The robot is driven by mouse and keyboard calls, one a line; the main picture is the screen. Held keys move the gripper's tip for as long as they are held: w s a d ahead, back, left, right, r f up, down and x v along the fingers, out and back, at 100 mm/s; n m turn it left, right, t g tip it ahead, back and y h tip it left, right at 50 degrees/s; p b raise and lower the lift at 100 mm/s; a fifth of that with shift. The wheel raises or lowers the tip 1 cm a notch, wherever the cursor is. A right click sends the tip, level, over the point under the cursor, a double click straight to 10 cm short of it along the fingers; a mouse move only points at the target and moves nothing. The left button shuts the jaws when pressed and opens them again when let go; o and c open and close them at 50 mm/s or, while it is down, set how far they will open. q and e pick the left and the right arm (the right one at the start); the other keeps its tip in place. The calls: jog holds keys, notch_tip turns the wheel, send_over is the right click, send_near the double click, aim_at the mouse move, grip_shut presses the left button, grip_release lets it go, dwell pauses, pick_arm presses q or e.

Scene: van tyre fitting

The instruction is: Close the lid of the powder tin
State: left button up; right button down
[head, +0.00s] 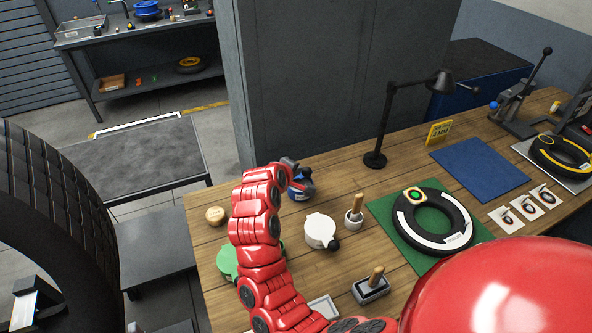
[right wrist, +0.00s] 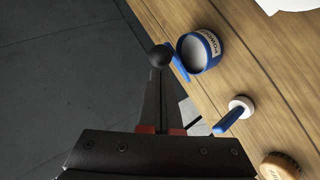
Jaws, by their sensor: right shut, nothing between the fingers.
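The powder tin (right wrist: 205,52) stands on the wooden bench. In the right wrist view it is a round blue tin with a white label, its mouth open with pale powder inside. Its blue lid (right wrist: 181,66) seems to stand up at the rim, seen nearly edge-on, with a black ball knob (right wrist: 160,56) on its outer side. My right gripper (right wrist: 155,80) is shut and empty, its fingertips close to the knob; I cannot tell whether they touch. In the head view the tin (head: 299,192) is partly hidden behind my right gripper (head: 291,166). My left gripper is not in view.
Near the tin are a blue-handled tool (right wrist: 228,121), a round wooden piece (head: 215,215) and a white lidded pot (head: 320,231). A green mat (head: 390,222) with a tyre (head: 431,222) and a black lamp (head: 375,158) stand further right. The bench edge is left of the tin.

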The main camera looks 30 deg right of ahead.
jog(key=s+f+t+b, duration=0.2)
jog(key=s+f+b, duration=0.2)
jog(key=f, duration=0.2)
jog(key=shift+s+a+f+m+h, duration=0.15)
jog(key=shift+m+h, duration=0.15)
jog(key=shift+m, duration=0.1)
dwell(0.7)
dwell(0.5)
